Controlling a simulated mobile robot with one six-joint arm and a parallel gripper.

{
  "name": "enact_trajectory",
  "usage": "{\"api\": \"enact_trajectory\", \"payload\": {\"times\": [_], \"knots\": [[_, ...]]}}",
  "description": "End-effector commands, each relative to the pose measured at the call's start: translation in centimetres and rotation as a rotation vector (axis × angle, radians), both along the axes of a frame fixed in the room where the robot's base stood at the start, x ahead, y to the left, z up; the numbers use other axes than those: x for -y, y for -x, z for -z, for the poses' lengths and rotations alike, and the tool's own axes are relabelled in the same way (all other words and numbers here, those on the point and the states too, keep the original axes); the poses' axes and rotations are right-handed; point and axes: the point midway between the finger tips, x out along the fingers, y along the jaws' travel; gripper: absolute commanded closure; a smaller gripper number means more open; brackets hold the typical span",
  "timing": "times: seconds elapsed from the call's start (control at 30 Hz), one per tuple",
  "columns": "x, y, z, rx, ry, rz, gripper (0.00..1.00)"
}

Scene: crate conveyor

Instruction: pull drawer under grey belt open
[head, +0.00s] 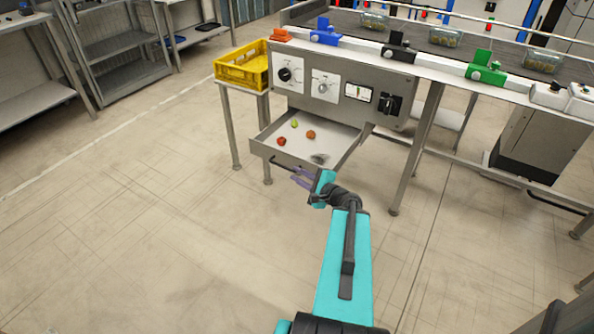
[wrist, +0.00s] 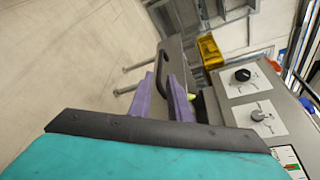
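The drawer (head: 262,147) under the grey belt is pulled well out from the grey panel, its white inside showing. It holds a green, an orange and a red round item, and a dark patch lies near its right front corner. The drawer's black handle (wrist: 163,70) is on its front face. My gripper (head: 298,177) has purple fingers and is at the drawer front, by the handle. In the wrist view, my gripper (wrist: 161,80) has its fingers apart, with a gap between them and the handle lined up with that gap. I see no clear contact with the handle.
The grey belt (head: 395,32) runs above the panel (head: 330,85) with knobs and switches. A yellow crate (head: 243,66) stands on a side stand left of the drawer. Table legs stand right of the drawer. The floor in front and to the left is clear.

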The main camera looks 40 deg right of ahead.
Motion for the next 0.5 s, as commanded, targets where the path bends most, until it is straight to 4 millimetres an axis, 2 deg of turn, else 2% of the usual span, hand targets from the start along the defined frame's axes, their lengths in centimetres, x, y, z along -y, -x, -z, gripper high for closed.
{"api": "enact_trajectory", "payload": {"times": [0.5], "knots": [[-0.2, 2.9, -0.9, 0.000, -0.003, 0.001, 0.83]]}}
